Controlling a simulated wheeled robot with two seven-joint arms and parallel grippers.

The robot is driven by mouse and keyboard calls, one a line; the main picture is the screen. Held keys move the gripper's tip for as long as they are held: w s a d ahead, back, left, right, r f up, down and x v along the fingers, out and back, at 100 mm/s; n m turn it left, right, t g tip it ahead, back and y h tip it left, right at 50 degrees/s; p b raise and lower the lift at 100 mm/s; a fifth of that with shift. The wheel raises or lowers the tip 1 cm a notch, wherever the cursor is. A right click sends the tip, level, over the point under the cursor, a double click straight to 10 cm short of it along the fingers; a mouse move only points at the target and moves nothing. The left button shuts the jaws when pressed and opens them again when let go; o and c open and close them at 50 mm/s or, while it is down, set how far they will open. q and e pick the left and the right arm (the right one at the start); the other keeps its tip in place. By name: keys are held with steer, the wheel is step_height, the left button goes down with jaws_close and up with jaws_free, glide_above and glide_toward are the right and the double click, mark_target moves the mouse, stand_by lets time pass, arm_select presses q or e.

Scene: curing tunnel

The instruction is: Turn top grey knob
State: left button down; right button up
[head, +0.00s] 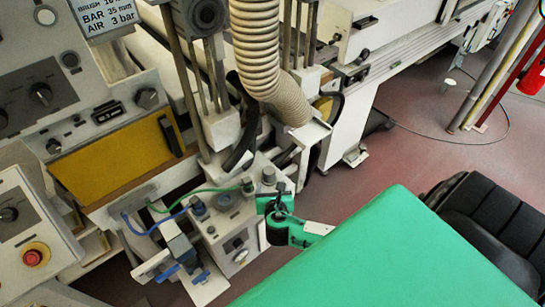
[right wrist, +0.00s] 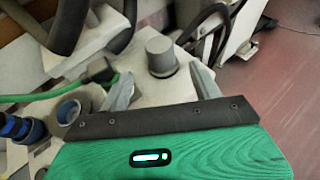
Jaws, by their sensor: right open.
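The top grey knob (head: 268,175) is a short upright cylinder on top of a small pale machine box (head: 235,229). In the right wrist view the knob (right wrist: 161,53) stands ahead, in line with the gap between my fingers. My right gripper (head: 275,193) is open and empty, close to the knob on its near side; it also shows in the right wrist view (right wrist: 160,74). Neither finger visibly touches the knob. My left gripper is not in view.
A green cable (head: 190,193) and a blue hose (head: 150,228) run to fittings left of the knob. A ribbed hose (head: 262,60) hangs behind it. A control panel with a red button (head: 33,257) is at far left. Open floor (head: 375,165) lies to the right.

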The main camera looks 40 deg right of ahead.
steer(key=shift+v, duration=1.15)
